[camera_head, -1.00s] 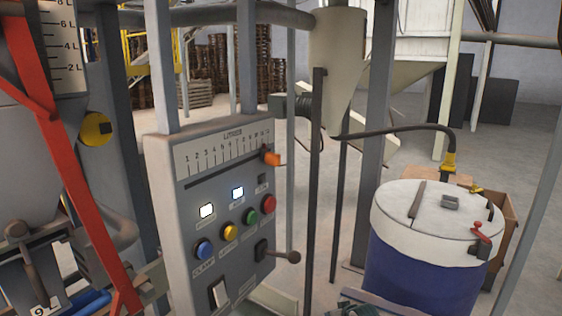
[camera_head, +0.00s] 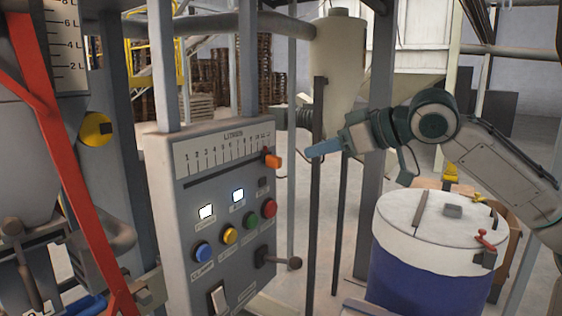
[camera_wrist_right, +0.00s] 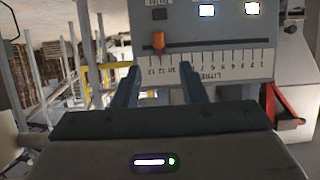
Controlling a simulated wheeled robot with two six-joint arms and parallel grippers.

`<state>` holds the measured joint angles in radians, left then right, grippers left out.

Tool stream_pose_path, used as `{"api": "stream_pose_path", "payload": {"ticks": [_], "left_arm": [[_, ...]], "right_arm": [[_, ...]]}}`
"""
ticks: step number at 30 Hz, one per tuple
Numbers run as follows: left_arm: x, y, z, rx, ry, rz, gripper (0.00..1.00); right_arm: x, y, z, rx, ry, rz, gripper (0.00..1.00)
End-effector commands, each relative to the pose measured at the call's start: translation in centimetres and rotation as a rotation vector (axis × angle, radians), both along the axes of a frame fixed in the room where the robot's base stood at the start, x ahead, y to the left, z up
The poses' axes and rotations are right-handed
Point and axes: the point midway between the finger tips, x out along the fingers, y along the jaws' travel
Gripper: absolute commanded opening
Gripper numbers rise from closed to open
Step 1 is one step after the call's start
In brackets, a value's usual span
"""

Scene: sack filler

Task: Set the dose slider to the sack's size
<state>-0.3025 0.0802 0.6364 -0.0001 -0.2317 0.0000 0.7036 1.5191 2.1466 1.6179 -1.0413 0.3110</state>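The dose slider is an orange knob (camera_head: 273,161) at the right end of a dark slot under the LITRES scale (camera_head: 228,150) on the grey control panel. In the wrist view, which shows the panel upside down, the knob (camera_wrist_right: 158,42) sits near the 11 to 12 end. My right gripper (camera_head: 318,150) is to the right of the knob, apart from it. In the wrist view its two fingers (camera_wrist_right: 158,80) are open and empty, with the knob in line with the gap. My left gripper is out of view.
Below the slot are lit windows, coloured buttons (camera_head: 229,236) and a lever with a round knob (camera_head: 294,262). A dark post (camera_head: 317,200) stands right of the panel. A white-lidded blue drum (camera_head: 420,270) stands below my right arm. A red bar (camera_head: 60,150) crosses the left.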

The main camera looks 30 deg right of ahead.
Motion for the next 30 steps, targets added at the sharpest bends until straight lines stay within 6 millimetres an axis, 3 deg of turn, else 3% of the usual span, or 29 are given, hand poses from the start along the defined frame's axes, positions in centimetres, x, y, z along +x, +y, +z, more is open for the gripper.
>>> {"api": "stream_pose_path", "payload": {"ticks": [9, 30], "left_arm": [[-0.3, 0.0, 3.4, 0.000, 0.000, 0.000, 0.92], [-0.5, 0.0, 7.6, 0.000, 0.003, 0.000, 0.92]], "right_arm": [[2.4, 1.1, -0.5, 0.005, 0.001, 0.004, 0.38], [7.9, 3.3, -3.2, 0.005, -0.002, 0.002, 0.38]]}}
